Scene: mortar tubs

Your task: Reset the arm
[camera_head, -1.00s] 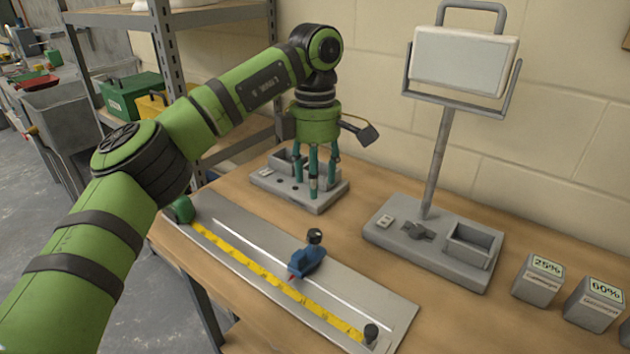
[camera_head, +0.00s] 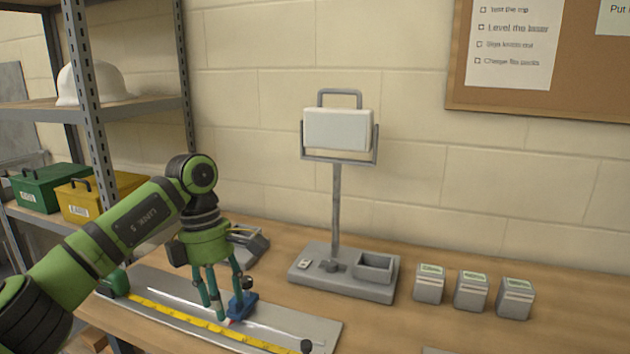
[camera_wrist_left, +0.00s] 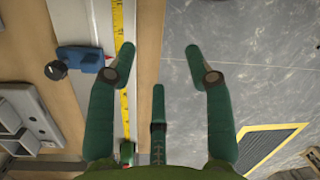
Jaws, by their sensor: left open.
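My left gripper (camera_head: 222,308) hangs from the green arm with its teal fingers pointing down. Its fingers are spread and nothing is between them. In the head view it overlaps the back of a grey board (camera_head: 290,325) with a yellow measuring tape (camera_head: 180,312), and its right finger overlaps a blue clamp-like slider (camera_head: 243,304). In the left wrist view the open gripper (camera_wrist_left: 155,55) is over the bench's edge, with floor below its right finger. My right gripper is not in view.
A lamp on a stand (camera_head: 338,130) rises from a grey base (camera_head: 340,280) on the bench. Several small grey blocks (camera_head: 470,290) stand at the right. A metal shelf (camera_head: 85,120) with green and yellow boxes is at the left. Bare bench shows between.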

